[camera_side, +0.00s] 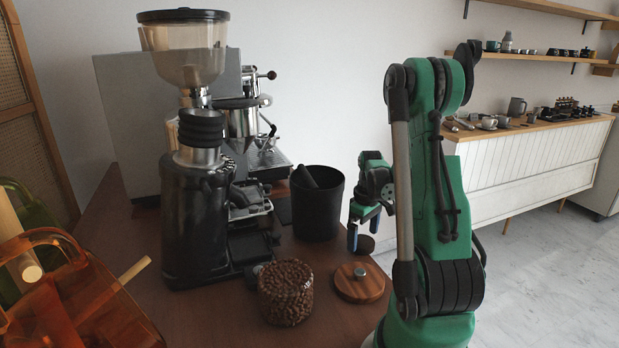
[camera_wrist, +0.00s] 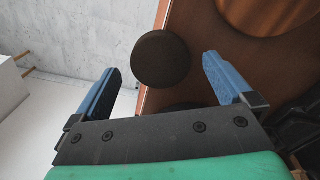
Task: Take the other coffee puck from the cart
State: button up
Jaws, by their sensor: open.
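A dark round coffee puck (camera_side: 366,244) lies at the cart's right edge, close below and beside my gripper (camera_side: 366,228). In the wrist view a dark round puck (camera_wrist: 161,58) shows between and slightly beyond the two blue fingertips of my gripper (camera_wrist: 160,68), and it overlaps the cart's edge in the picture. My gripper is open and points down, with nothing held. Another dark rounded shape (camera_wrist: 184,106) shows at the gripper's base, mostly hidden by it; I cannot tell whether it is a second puck. The wooden cart top (camera_side: 215,318) carries the coffee gear.
A black bin (camera_side: 318,212) stands just left of my gripper. A round wooden lid (camera_side: 358,285) with a metal knob and a jar of beans (camera_side: 286,295) are in front. The grinder (camera_side: 196,215) and espresso machine (camera_side: 250,130) stand left. Floor drops away beyond the right edge.

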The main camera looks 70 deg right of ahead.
jog(key=shift+f, duration=0.7)
jog(key=c, duration=1.2)
jog(key=shift+r, duration=0.15)
